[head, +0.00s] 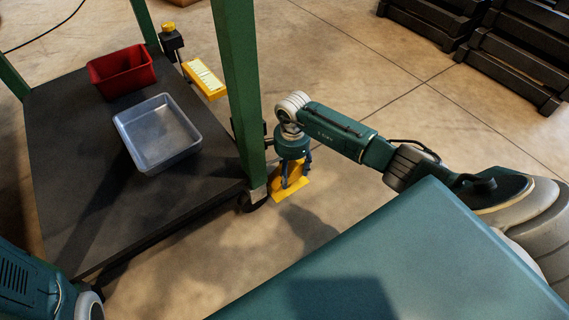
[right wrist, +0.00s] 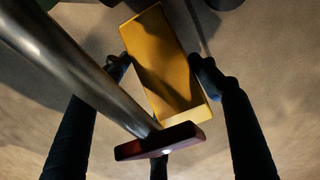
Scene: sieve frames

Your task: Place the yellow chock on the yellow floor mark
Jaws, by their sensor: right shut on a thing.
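My right gripper (head: 293,178) points down beside the cart's near corner, low over the floor. It is shut on the yellow chock (head: 294,170). In the right wrist view the chock (right wrist: 165,62) is a yellow block between the two dark fingers, long face toward the camera. A flat, brighter yellow patch lies just under the fingers in the head view; I cannot tell whether it is part of the chock or the yellow floor mark. No separate floor mark shows clearly. My left gripper is out of view.
A green-posted cart (head: 75,205) with a caster (head: 254,200) stands close left of my gripper. It carries a red bin (head: 122,72) and a grey tray (head: 157,132). Black racks (head: 515,55) stand at the back right. Floor between them is clear. A metal rod (right wrist: 75,60) crosses the wrist view.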

